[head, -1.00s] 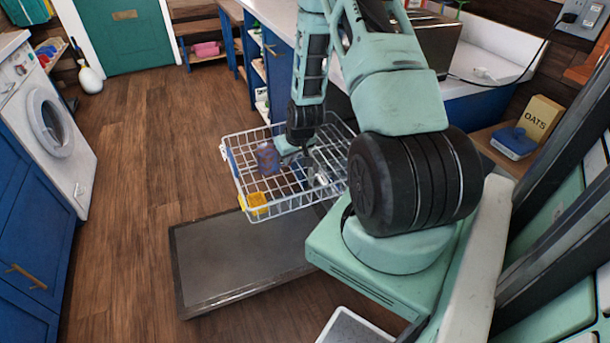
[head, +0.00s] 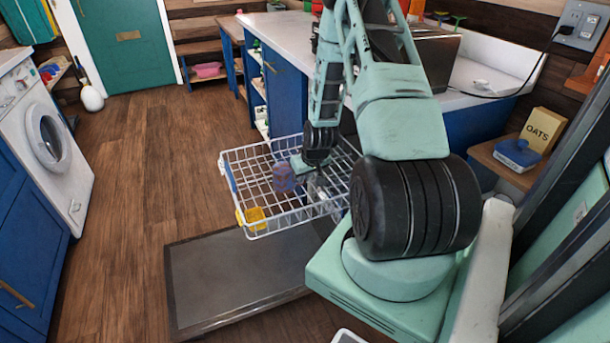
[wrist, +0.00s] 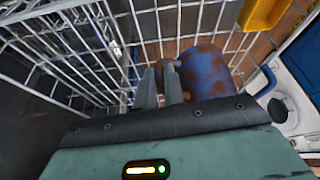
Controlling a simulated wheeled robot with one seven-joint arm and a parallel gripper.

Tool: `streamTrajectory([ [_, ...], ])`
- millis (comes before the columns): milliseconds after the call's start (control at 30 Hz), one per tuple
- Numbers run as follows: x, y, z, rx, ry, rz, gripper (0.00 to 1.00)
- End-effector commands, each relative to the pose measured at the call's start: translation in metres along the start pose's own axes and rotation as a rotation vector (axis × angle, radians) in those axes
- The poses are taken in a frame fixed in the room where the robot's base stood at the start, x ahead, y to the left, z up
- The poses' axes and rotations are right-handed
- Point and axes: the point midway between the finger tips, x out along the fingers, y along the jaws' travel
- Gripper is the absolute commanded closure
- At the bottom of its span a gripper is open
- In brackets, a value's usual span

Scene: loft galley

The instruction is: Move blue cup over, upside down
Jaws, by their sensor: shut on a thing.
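The blue cup (head: 283,177), blue-purple with brown patches, is at my gripper (head: 298,166) over the white wire rack (head: 292,222). In the wrist view the cup (wrist: 208,72) is beside the fingertips of my gripper (wrist: 168,82), which are close together on its wall. Which way its mouth faces is unclear, and whether it touches the rack's wires cannot be told. My wrist hides part of the rack behind the cup.
A yellow item (head: 255,216) sits at the rack's near left corner. Other items at the rack's right side are partly hidden by my arm. A flat dark open door panel (head: 235,280) lies below the rack. Wood floor (head: 130,190) is clear at left.

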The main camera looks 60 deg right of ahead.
Motion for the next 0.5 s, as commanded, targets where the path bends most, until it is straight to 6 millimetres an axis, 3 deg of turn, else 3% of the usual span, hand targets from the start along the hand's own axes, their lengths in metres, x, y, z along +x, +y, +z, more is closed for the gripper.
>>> streamTrajectory([
  [500,0.049,0.000,0.019,0.001,0.002,0.000,1.00],
])
